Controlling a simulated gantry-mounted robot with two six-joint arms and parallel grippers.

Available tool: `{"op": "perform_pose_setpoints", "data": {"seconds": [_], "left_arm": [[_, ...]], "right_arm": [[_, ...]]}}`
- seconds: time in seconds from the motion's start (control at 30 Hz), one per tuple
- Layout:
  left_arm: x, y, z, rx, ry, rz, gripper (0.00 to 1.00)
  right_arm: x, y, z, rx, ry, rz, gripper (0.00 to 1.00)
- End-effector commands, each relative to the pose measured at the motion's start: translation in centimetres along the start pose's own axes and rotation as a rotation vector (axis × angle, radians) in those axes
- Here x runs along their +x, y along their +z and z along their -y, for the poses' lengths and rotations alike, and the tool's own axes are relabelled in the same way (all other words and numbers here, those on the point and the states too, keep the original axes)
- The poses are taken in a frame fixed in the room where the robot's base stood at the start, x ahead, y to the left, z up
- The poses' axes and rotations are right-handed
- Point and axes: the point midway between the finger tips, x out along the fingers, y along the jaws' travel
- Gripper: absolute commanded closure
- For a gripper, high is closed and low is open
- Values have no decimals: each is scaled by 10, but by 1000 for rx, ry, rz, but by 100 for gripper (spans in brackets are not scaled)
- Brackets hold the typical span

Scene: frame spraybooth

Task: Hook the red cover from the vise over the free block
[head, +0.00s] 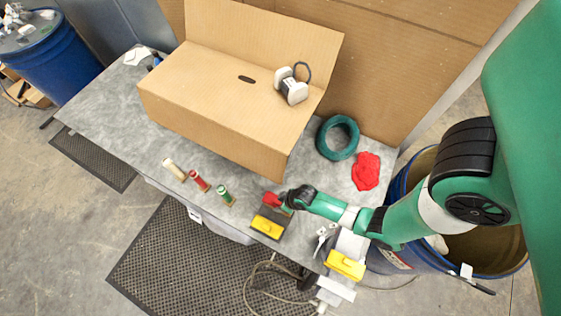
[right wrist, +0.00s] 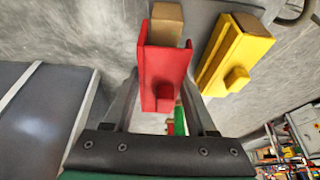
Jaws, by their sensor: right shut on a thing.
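My right gripper (head: 284,203) is shut on the red cover (head: 271,199), near the front edge of the table. In the right wrist view the red cover (right wrist: 165,68) is an upright channel shape with a small knob, between the two fingers (right wrist: 162,100). A tan block (right wrist: 167,14) shows just beyond its upper end. They overlap in that view, and I cannot tell if they touch. A yellow cover (head: 267,226) lies beside the red one on a dark pad; it also shows in the right wrist view (right wrist: 237,55). My left gripper is not in view.
Another yellow piece (head: 345,264) sits on grey metal hardware, possibly the vise, at the table's front right. A large cardboard box (head: 215,110), green tape roll (head: 337,137) and red cloth (head: 366,171) lie behind.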

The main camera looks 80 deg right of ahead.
Motion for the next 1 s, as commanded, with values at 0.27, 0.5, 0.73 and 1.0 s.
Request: {"op": "perform_pose_setpoints", "data": {"seconds": [0.27, 0.5, 0.73, 1.0], "left_arm": [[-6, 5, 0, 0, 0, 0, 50], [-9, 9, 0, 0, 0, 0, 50], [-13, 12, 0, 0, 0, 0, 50], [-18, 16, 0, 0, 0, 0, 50]], "right_arm": [[8, 3, 0, 0, 0, -1, 99], [13, 5, 0, 0, 0, -1, 99], [18, 7, 0, 0, 0, -1, 99], [25, 10, 0, 0, 0, -1, 99]]}}
